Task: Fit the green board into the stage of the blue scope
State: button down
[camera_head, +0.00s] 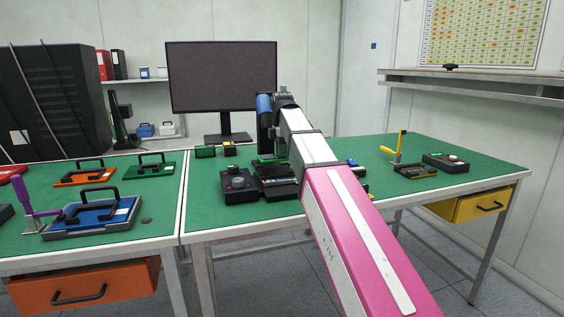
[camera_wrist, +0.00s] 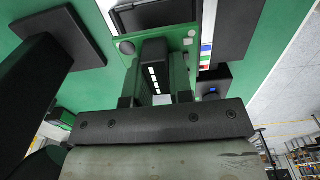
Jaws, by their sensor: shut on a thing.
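My gripper (camera_wrist: 154,92) is shut on a dark upright grip with white marks, on the green board (camera_wrist: 186,62) in the wrist view. In the head view a sliver of green shows below my wrist (camera_head: 266,156), and my arm hides most of the hold. A small blue part (camera_head: 352,162) shows just right of my arm. I cannot tell whether it is the blue scope, and no seating in a stage is visible.
A black control box (camera_head: 238,184) and a dark device (camera_head: 277,181) stand close by. A monitor (camera_head: 221,78) stands behind. A yellow-armed fixture (camera_head: 400,152) and another control box (camera_head: 446,162) are at right. Handled blue (camera_head: 92,214), orange (camera_head: 84,177) and green (camera_head: 150,170) pieces lie left.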

aim_at(282, 169)
jog(key=shift+d+f, duration=0.1)
jog(key=shift+f, duration=1.95)
jog(key=shift+f, duration=0.1)
jog(key=c, duration=1)
grip_release()
notch_tip(282, 169, up, 11)
jog(key=shift+w+f, duration=0.1)
jog(key=shift+r, duration=0.75)
